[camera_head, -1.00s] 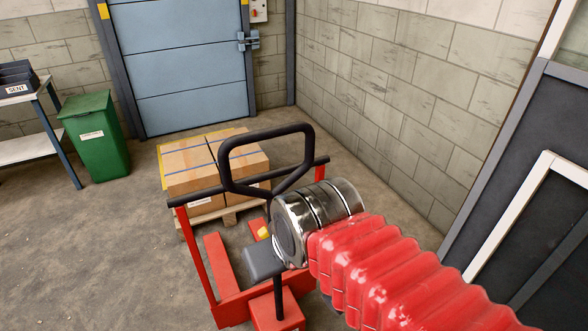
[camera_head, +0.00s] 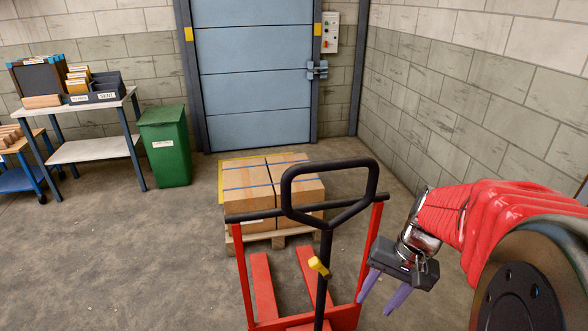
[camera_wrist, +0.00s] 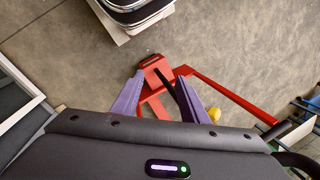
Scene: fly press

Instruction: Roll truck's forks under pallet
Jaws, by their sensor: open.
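The red pallet truck stands in front of me, with its two red forks (camera_head: 264,286) on the floor side pointing toward the pallet. Its black loop handle (camera_head: 287,187) stands upright, with a yellow lever (camera_head: 318,267) on the shaft. The wooden pallet (camera_head: 278,238) carries strapped cardboard boxes (camera_head: 272,188) beyond the fork tips. The handle and crossbar partly hide the load; I cannot tell how near the tips are to the pallet. My gripper (camera_head: 384,291) is open and empty, right of the truck's frame. Its purple fingers (camera_wrist: 157,98) show above red truck parts in the wrist view.
A blue shutter door (camera_head: 252,80) stands behind the pallet, with a control box (camera_head: 331,32) beside it. A green bin (camera_head: 165,146) and a table with trays (camera_head: 92,150) stand left. A block wall bounds the right. Floor left of the truck is clear.

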